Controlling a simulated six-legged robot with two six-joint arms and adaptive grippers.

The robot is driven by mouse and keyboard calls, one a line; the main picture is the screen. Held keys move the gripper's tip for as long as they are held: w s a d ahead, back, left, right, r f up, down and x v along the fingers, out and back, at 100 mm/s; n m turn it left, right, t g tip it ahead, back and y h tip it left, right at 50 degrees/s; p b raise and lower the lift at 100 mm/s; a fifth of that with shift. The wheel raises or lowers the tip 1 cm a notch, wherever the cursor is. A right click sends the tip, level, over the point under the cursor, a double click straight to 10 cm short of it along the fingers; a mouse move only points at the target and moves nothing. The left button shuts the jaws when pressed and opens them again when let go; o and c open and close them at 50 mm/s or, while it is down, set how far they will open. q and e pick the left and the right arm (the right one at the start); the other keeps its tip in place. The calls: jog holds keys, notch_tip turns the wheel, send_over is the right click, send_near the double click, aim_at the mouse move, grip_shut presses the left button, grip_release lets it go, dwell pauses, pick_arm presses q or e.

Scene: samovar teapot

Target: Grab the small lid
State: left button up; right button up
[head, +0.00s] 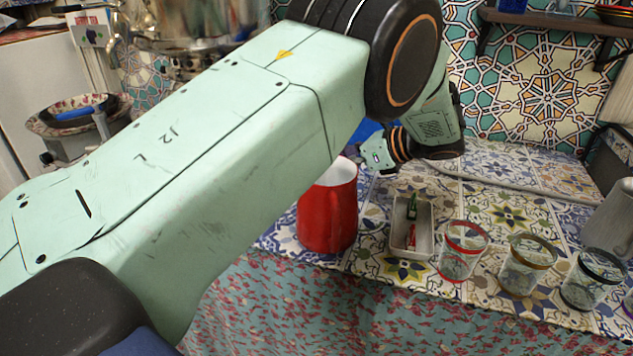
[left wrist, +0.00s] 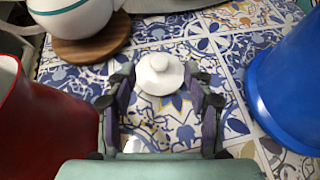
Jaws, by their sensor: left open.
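The small lid (left wrist: 160,76) is white and round with a knob on top. In the left wrist view it lies on the patterned tile tabletop. My left gripper (left wrist: 163,84) is open, with its two dark fingers apart on either side of the lid in the picture. No grip on the lid shows, and I cannot tell whether the fingers touch it. In the head view my left arm crosses the picture and hides the lid; I cannot make out the gripper fingers there. My right gripper is in neither view.
A red pitcher (head: 328,215) stands close by, left in the wrist view; a blue container (left wrist: 292,85) is on the right. A white teapot (left wrist: 75,14) sits on a wooden board (left wrist: 95,45) behind. A small tray (head: 398,232) and several glass jars stand along the table's front.

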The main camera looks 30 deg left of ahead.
pick_arm(q)
jog(key=shift+s+a+f, duration=0.1)
jog(key=shift+a+f, duration=0.05)
jog(key=shift+a, duration=0.15)
jog(key=shift+a+f+b, duration=0.2)
jog(key=shift+f+b, duration=0.05)
jog(key=shift+b, duration=0.05)
jog(key=b+x, duration=0.2)
jog(key=x, duration=0.1)
jog(key=shift+a+f, duration=0.2)
jog(key=shift+f, duration=0.05)
jog(key=shift+a+f, duration=0.15)
jog(key=shift+a, duration=0.3)
jog(key=shift+d, duration=0.1)
jog(key=shift+c, duration=0.2)
grip_shut()
